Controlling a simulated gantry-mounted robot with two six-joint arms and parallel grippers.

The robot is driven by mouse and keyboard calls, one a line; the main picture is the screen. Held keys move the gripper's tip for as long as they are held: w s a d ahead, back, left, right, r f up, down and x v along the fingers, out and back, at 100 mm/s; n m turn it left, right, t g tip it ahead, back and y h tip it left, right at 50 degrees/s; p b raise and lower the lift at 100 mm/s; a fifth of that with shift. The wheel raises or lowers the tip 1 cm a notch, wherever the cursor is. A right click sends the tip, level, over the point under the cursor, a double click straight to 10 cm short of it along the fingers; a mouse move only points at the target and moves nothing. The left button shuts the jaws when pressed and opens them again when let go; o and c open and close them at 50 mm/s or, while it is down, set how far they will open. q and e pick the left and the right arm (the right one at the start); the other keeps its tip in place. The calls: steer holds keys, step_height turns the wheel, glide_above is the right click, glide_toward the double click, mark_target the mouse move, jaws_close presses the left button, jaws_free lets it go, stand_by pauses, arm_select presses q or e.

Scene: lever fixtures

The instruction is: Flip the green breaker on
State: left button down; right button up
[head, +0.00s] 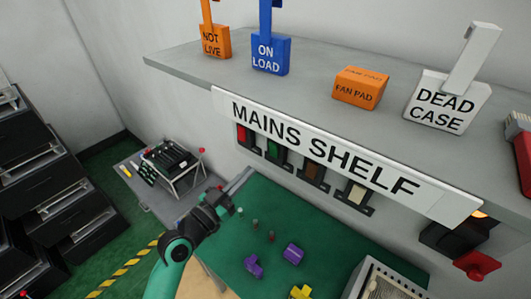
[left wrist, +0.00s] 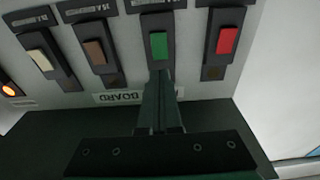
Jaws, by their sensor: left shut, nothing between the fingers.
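The green breaker (head: 273,150) is second from the left in a row on the wall below the MAINS SHELF sign (head: 325,150). In the left wrist view, which looks upside down, the green rocker (left wrist: 159,46) sits in a dark housing. My left gripper (head: 222,198) is below and left of the row in the head view. In the left wrist view its shut, empty fingers (left wrist: 159,78) point at the green breaker, with their tips at the lower end of its housing. I cannot tell whether they touch. My right gripper is out of view.
A red breaker (left wrist: 228,41) is beside the green one; brown (left wrist: 95,51) and cream (left wrist: 41,60) breakers are on its other side. The shelf (head: 310,85) overhangs the row. A green bench (head: 225,250) below holds purple and yellow blocks.

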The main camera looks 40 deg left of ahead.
mark_target(273, 148)
arm_select(q)
steer(key=w, duration=0.5)
steer(key=w+r, duration=0.1)
steer(key=w, duration=0.2)
steer(key=shift+w+a, duration=0.2)
steer(key=shift+a, duration=0.15)
steer(key=shift+r+p, duration=0.2)
steer(key=shift+p, duration=0.3)
steer(key=shift+w+f+g+p, duration=0.15)
steer(key=shift+g+p, duration=0.15)
steer(key=shift+p, duration=0.2)
